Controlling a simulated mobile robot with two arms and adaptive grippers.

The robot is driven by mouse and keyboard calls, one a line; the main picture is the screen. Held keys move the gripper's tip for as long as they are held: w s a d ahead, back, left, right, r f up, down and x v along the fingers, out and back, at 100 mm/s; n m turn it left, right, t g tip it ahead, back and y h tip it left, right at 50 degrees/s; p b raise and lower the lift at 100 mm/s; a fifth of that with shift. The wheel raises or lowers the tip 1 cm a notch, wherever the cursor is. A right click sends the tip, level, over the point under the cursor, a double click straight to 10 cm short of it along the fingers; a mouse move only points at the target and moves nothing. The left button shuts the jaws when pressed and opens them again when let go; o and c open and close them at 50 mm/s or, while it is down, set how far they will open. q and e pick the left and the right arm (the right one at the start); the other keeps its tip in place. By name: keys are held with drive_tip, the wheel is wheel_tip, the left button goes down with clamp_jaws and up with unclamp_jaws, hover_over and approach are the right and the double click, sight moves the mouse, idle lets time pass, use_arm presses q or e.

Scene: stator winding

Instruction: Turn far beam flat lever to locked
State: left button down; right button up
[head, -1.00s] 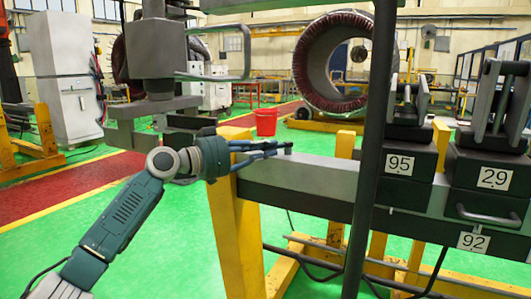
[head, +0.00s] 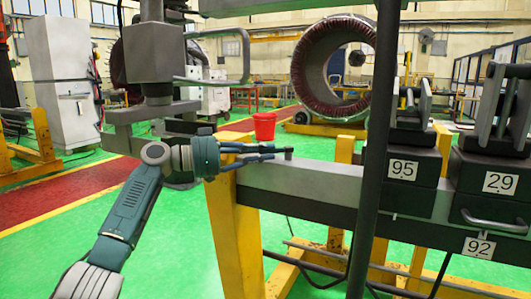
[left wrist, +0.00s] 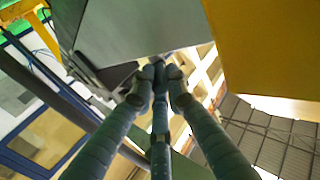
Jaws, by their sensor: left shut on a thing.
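The far beam (head: 310,187) is a long grey bar on yellow supports, running from the middle to the right in the head view. A small dark lever (head: 288,153) stands at the top of its left end. My left gripper (head: 280,152) reaches in from the left, level with the beam top, its fingers shut on the lever. In the left wrist view the gripper's fingers (left wrist: 155,85) close together on a dark piece below the grey beam surface (left wrist: 145,28). The fingers partly hide the lever, so its exact angle is unclear. My right gripper is not in view.
A dark upright post (head: 370,160) crosses in front of the beam. Blocks marked 95 (head: 408,180) and 29 (head: 490,195) sit on the right. A dark machine head (head: 152,50) hangs above my left arm. A red bucket (head: 264,126) stands on the floor behind.

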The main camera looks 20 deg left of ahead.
use_arm(q)
drive_tip(key=shift+r, duration=0.4)
drive_tip(key=c, duration=1.8)
unclamp_jaws()
drive_tip(key=shift+o, duration=0.4)
drive_tip(key=shift+s, duration=0.2)
drive_tip(key=shift+f, duration=0.1)
drive_tip(key=shift+f, duration=0.1)
drive_tip(key=v, duration=1.2)
drive_tip(key=shift+c, duration=0.5)
